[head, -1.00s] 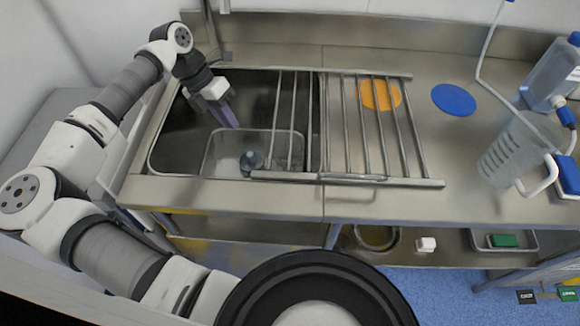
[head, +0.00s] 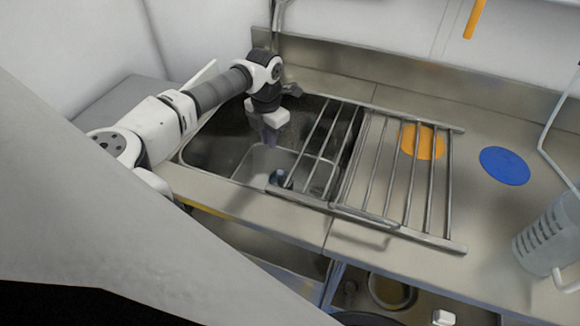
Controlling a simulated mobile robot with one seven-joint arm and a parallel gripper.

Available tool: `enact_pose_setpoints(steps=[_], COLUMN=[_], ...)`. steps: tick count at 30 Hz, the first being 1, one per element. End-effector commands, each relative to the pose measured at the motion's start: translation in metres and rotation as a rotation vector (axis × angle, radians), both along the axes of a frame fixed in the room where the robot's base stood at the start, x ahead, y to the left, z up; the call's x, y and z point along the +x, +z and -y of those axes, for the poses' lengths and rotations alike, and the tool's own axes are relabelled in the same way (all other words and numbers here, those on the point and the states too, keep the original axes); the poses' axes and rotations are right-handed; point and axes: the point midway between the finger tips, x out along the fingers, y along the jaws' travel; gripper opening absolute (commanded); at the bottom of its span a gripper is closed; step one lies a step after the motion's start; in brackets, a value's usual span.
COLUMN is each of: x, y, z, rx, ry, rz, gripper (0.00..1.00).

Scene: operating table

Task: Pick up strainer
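No thing that I can clearly make out as a strainer shows in the head view. A small dark bluish object (head: 278,177) sits in the clear tub (head: 246,172) inside the sink, partly behind the rack bars; I cannot tell what it is. My gripper (head: 269,138) hangs fingers down over the sink, above the tub's back left part and apart from the small object. Its fingers look close together and are small in the view, so I cannot tell whether they are open or shut. Nothing is clearly visible between them.
A metal bar rack (head: 385,180) spans the sink's right part and the counter. An orange disc (head: 425,142) lies under its bars. A blue disc (head: 504,165) lies on the counter to the right, left of a clear measuring jug (head: 548,240). A faucet (head: 277,22) rises behind the sink.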

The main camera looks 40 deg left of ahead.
Motion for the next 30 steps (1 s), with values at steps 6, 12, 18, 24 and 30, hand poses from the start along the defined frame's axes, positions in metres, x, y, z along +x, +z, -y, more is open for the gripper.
enact_pose_setpoints(steps=[6, 12, 18, 24, 30], x=[0.000, 0.000, 0.000, 0.003, 0.003], y=[-0.033, -0.070, -0.086, -0.109, -0.135], z=[0.002, 0.001, 0.001, 0.003, 0.002], rx=[-0.005, -0.004, -0.002, -0.006, -0.003], ry=[-0.001, 0.001, 0.000, 0.000, 0.000], rz=[-0.003, -0.003, -0.001, -0.002, -0.001], gripper=[0.13, 0.13, 0.13, 0.13, 0.13])
